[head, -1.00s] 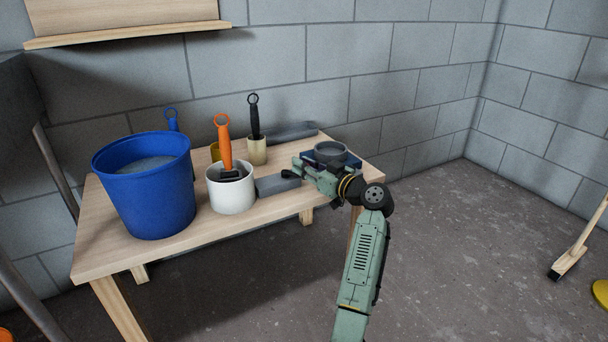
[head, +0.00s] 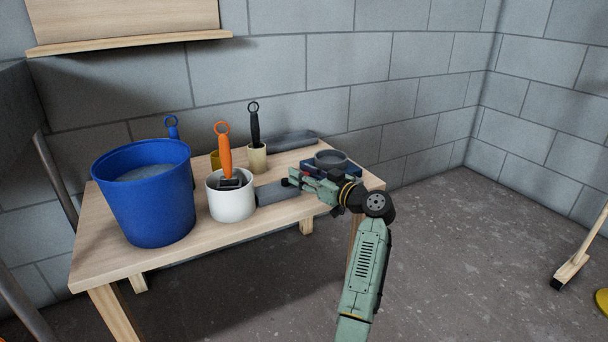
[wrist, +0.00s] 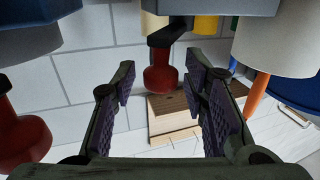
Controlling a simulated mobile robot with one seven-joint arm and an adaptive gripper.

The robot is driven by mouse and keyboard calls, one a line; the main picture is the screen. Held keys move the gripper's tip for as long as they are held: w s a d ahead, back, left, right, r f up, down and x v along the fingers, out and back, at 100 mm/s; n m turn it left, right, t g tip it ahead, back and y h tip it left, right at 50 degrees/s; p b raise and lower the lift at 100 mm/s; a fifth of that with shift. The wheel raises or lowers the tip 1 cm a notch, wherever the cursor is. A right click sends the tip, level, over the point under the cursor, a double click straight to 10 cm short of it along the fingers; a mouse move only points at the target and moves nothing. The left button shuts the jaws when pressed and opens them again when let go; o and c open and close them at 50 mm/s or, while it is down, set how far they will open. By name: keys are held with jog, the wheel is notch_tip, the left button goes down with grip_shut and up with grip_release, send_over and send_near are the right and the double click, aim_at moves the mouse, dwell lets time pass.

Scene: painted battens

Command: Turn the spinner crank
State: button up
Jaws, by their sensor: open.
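The spinner (head: 345,167) is a blue base with a grey bowl (head: 331,157) on top, at the table's right end in the head view. My gripper (head: 290,178) is beside it on the near left, partly covering it. In the wrist view, the open finger pads stand on both sides of a red knob (wrist: 159,80) on a dark arm, which looks like the crank handle. Gaps show on both sides of the knob. I cannot tell its exact depth between the fingers. A second red knob-like part (wrist: 22,138) is at the left edge of the wrist view.
The wooden table (head: 115,250) also holds a blue bucket (head: 150,205), a white pot (head: 231,203) with an orange-handled brush (head: 224,150), and grey slabs (head: 278,192). A block wall (head: 420,100) stands close behind.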

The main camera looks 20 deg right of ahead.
jog(key=v, duration=1.2)
jog(key=shift+c, duration=0.4)
